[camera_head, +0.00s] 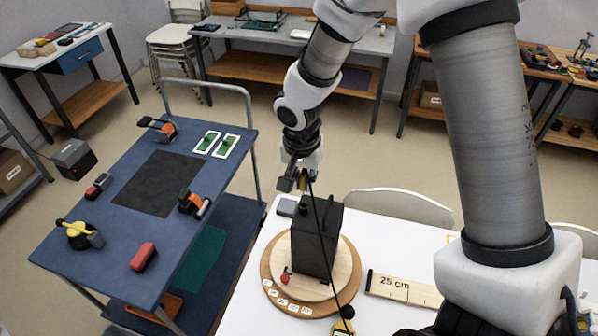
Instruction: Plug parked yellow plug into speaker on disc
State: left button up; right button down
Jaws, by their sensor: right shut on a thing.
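The speaker (316,238) is a black box standing upright on a light wooden disc (345,262). My right gripper (297,183) is above and behind the speaker, beyond its top edge. It is shut on a small yellow thing (304,181), which looks like the yellow plug; the fingers hide most of it. A thin black cable (326,248) runs from near the gripper down across the speaker's front. The speaker's sockets cannot be made out. My left gripper is not in view.
A red-topped piece (285,275) sits at the disc's front left. A yellow and black thing (343,327) is at the bottom edge. A wooden 25 cm ruler (400,289) lies right of the disc on the white table (385,243). A blue cart (110,235) with clamps stands left.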

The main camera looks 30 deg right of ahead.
aim_at(303, 194)
jog(key=shift+s+d+f+b, duration=0.15)
jog(key=shift+s+f+b, duration=0.1)
jog(key=shift+f, duration=0.25)
jog(key=shift+s+d+f+b, duration=0.15)
jog(key=shift+f+b, duration=0.1)
jog(key=shift+f, duration=0.2)
jog(key=shift+w+f+b, duration=0.5)
jog(key=shift+w+f, duration=0.35)
jog(key=shift+f, duration=0.2)
jog(key=shift+w+f, duration=0.1)
jog(key=shift+f, duration=0.25)
jog(key=shift+a+f+b, duration=0.1)
jog(key=shift+f+b, duration=0.15)
jog(key=shift+b, duration=0.4)
jog(key=shift+s+f+b, duration=0.1)
jog(key=shift+s+b, duration=0.2)
jog(key=shift+s, duration=0.25)
jog(key=shift+w+f, duration=0.1)
jog(key=shift+w, duration=0.2)
jog(key=shift+s, duration=0.15)
